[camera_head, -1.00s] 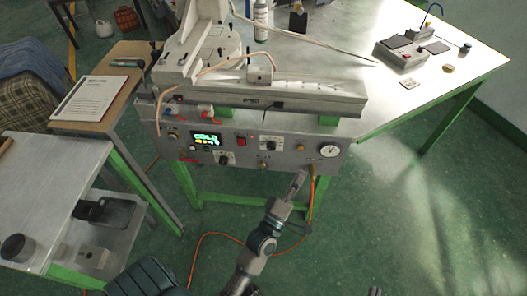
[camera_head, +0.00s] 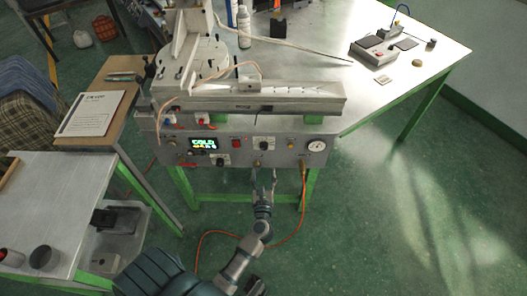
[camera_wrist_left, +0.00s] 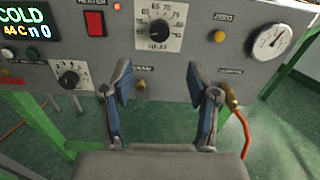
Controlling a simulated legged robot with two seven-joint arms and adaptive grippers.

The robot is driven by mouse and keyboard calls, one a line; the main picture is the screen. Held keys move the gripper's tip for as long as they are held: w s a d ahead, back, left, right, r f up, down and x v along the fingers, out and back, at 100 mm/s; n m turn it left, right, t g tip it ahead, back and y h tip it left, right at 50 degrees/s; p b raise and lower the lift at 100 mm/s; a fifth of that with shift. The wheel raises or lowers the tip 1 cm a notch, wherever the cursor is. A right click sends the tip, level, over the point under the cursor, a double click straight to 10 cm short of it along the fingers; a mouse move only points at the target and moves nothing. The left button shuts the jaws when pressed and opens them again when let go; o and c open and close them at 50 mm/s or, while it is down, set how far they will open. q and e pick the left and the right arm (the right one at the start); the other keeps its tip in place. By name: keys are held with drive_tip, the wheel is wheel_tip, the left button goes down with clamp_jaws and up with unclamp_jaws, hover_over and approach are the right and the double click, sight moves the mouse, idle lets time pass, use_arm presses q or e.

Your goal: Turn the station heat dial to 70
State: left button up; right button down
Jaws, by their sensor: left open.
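The station's grey front panel (camera_head: 285,159) faces me in the head view. A black dial knob on a white scale plate (camera_head: 264,143) sits on its upper middle. In the left wrist view this dial (camera_wrist_left: 159,30) shows numbers including 65, 70 and 75 at its top; I cannot read its pointer setting surely. A second black dial (camera_wrist_left: 68,78) sits lower left. A display (camera_head: 203,143) reads COLD. My left gripper (camera_head: 264,173) is open and empty below the upper dial, its fingers (camera_wrist_left: 158,76) pointing at the panel. My right gripper is out of view.
A red heater switch (camera_wrist_left: 95,23) is left of the dial and a round gauge (camera_wrist_left: 272,41) is right. A brass fitting with an orange hose (camera_wrist_left: 240,120) is close to the right finger. A small brass knob (camera_wrist_left: 141,84) lies between the fingers.

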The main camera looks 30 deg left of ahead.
sight(264, 149)
use_arm(q)
drive_tip(key=x, duration=1)
drive_tip(key=shift+w+a, duration=0.2)
drive_tip(key=shift+w, duration=0.05)
clamp_jaws()
